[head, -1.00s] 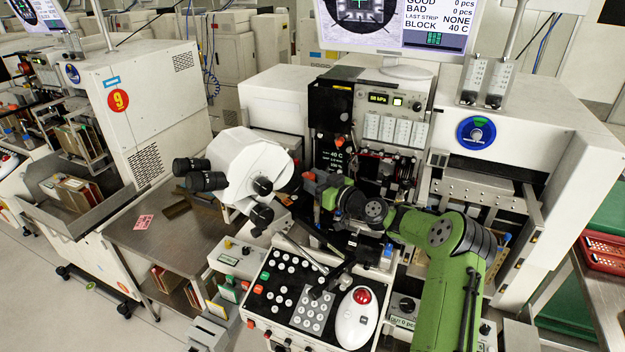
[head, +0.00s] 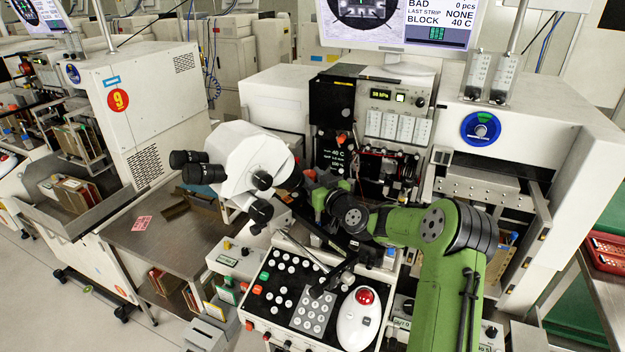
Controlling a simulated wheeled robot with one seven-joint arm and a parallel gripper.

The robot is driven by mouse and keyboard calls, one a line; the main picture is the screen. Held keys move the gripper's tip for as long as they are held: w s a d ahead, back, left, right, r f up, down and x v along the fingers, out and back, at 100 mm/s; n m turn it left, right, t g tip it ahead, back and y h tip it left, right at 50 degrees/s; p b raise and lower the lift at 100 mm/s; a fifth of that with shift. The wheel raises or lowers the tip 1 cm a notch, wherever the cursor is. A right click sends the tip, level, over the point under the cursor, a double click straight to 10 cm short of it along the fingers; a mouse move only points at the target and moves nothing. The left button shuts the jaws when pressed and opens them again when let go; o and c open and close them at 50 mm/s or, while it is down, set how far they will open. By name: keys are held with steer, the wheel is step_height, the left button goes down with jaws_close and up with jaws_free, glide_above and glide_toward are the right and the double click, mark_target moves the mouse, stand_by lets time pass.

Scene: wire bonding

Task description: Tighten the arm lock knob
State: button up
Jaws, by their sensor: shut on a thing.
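The white microscope head (head: 245,160) with black eyepieces (head: 200,172) stands left of centre, over the bonder's front. Black knobs (head: 262,180) show on its side. My gripper (head: 312,184), at the end of my green arm, is beside the right side of the microscope, in front of the bonder's dark work area. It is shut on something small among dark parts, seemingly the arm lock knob. The knob itself is hidden by the fingers and the clutter, so its turn and tightness cannot be seen.
The control panel (head: 292,292) with buttons and a white trackball unit (head: 358,318) lies below my arm. A monitor (head: 395,25) stands behind. A steel side table (head: 155,240) is at left. The bonder's white housing (head: 545,150) bounds the right.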

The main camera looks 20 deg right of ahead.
steer(key=o, duration=1.1)
steer(key=shift+c, duration=0.2)
steer(key=s+d+b, duration=0.1)
steer(key=s+b, duration=0.2)
steer(key=s, duration=0.9)
steer(key=shift+d, duration=0.35)
